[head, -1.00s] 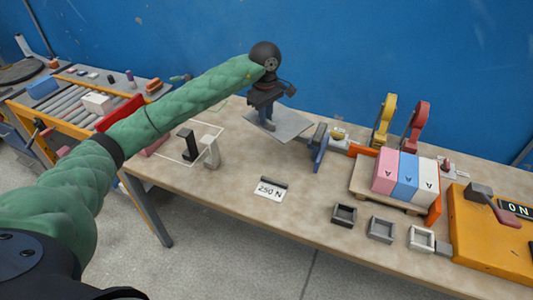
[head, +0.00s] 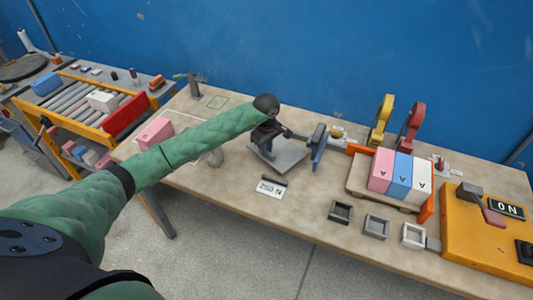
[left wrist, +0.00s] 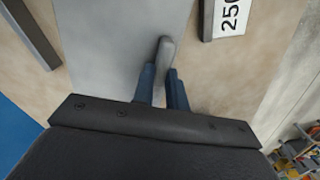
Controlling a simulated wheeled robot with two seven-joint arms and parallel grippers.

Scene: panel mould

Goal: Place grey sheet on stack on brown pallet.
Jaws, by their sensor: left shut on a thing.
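The grey sheet (head: 289,160) is a flat plate over the middle of the table in the head view, at a slant. Its surface fills the upper middle of the left wrist view (left wrist: 105,45). My left gripper (head: 268,152) is above it, its blue fingers (left wrist: 162,88) shut on a grey upright handle (left wrist: 165,52) at the sheet. I cannot tell how far the sheet is above the table. The brown pallet (head: 358,187) lies to the right, with pink (head: 381,169), blue (head: 401,175) and white (head: 420,180) blocks side by side on it. My right gripper is out of view.
A blue clamp-like piece (head: 318,148) stands between sheet and pallet. A 250 N card (head: 270,188) lies in front of the sheet. Several small square trays (head: 376,227) line the front edge. Yellow (head: 383,120) and red (head: 409,127) upright pieces stand behind the pallet.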

